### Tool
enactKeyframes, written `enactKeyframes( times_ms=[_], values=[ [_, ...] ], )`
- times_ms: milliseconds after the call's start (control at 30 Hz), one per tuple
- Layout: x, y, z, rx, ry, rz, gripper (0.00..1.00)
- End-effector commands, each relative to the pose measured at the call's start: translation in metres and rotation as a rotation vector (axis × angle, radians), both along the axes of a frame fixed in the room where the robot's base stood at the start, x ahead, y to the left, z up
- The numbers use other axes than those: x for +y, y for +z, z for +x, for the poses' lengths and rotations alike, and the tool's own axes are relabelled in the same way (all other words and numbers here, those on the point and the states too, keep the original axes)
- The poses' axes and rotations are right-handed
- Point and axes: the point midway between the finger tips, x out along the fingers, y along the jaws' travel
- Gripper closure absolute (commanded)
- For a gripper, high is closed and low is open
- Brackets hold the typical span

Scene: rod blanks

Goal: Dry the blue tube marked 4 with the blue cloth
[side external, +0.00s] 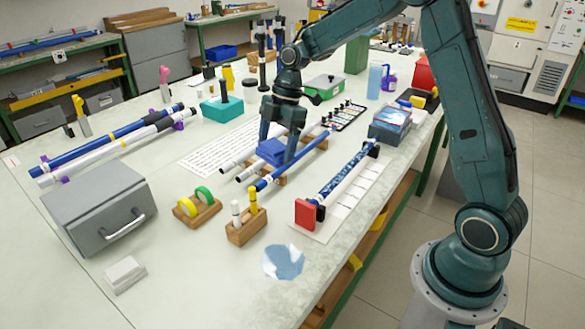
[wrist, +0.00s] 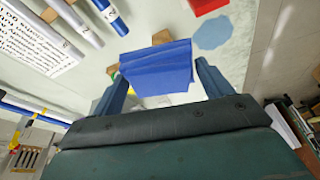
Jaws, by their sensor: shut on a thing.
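My gripper (side external: 278,140) is shut on the blue cloth (side external: 271,151), a folded pad, above the middle rack of tubes. In the wrist view the cloth (wrist: 157,68) sits between my two fingers. A blue tube (side external: 264,182) lies on the wooden rack beside pale silver tubes (side external: 228,165); the cloth and my fingers hide part of this group. I cannot tell whether the cloth touches a tube.
A speckled blue tube (side external: 345,176) lies in a holder with a red end block (side external: 306,214) at right. A light blue wet patch (side external: 283,262) is at the front. A grey box (side external: 100,208), wooden holders (side external: 246,228) and a lettered sheet (side external: 215,148) stand around.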

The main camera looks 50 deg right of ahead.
Motion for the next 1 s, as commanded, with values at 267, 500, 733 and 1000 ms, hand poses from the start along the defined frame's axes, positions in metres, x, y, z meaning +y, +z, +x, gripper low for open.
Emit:
enactKeyframes(
  times_ms=[267, 500, 733, 1000],
  values=[
    [-0.091, -0.008, -0.003, 0.001, -0.116, 0.0, 0.4],
    [-0.167, -0.016, -0.02, 0.0, -0.207, 0.001, 0.4],
    [-0.237, -0.023, -0.049, 0.0, -0.296, 0.003, 0.4],
    [-0.295, -0.03, -0.083, -0.002, -0.369, 0.003, 0.4]
  ],
)
